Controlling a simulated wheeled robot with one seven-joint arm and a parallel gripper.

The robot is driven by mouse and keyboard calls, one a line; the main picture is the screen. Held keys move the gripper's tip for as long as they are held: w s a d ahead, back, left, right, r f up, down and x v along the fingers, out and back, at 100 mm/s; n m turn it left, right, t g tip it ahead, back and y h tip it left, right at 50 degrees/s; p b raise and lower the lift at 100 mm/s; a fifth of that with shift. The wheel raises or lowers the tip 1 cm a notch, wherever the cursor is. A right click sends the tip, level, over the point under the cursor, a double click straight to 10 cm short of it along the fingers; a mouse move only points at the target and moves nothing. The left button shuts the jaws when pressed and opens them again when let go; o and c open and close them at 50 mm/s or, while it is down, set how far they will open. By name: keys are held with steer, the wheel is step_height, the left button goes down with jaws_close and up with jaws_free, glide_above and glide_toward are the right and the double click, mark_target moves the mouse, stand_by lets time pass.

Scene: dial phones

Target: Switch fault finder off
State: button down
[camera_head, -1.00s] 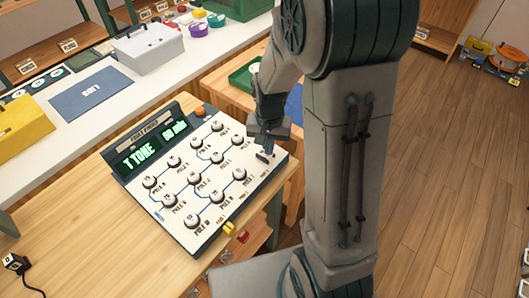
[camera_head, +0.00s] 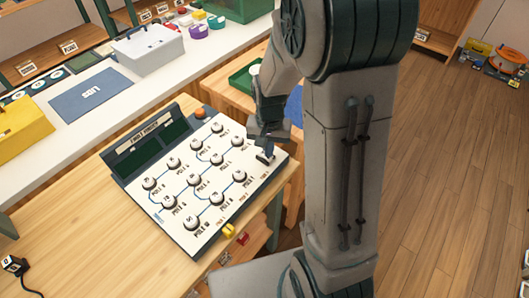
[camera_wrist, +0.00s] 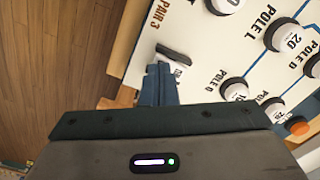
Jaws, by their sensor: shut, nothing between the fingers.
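The fault finder (camera_head: 215,215) is a sloped white panel in a dark frame on the wooden table, with several numbered round knobs joined by blue lines. Its two display windows (camera_head: 150,152) are dark. A dark switch lever (camera_head: 266,156) sits near the panel's right corner; in the wrist view the lever (camera_wrist: 174,54) lies just beyond my fingertips. My gripper (camera_head: 264,142) is shut and empty, right at the lever. In the wrist view my closed fingers (camera_wrist: 160,72) point at it; whether they touch it I cannot tell.
An orange button (camera_head: 200,112) is at the panel's top edge. Yellow and red pieces (camera_head: 229,229) sit at the table's front edge. A yellow box (camera_head: 22,130), a blue mat (camera_head: 88,94) and a grey case (camera_head: 148,48) stand on the white counter behind.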

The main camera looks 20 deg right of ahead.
step_height(320, 180, up, 6)
steer(key=p, duration=0.4)
steer(key=shift+r, duration=0.15)
steer(key=shift+r, duration=0.1)
stand_by(0.4)
steer(key=s+r+n+t, duration=0.3)
steer(key=s+r+n, duration=0.2)
steer(key=s+r, duration=0.9)
steer(key=shift+s, duration=0.25)
steer(key=shift+a, duration=0.15)
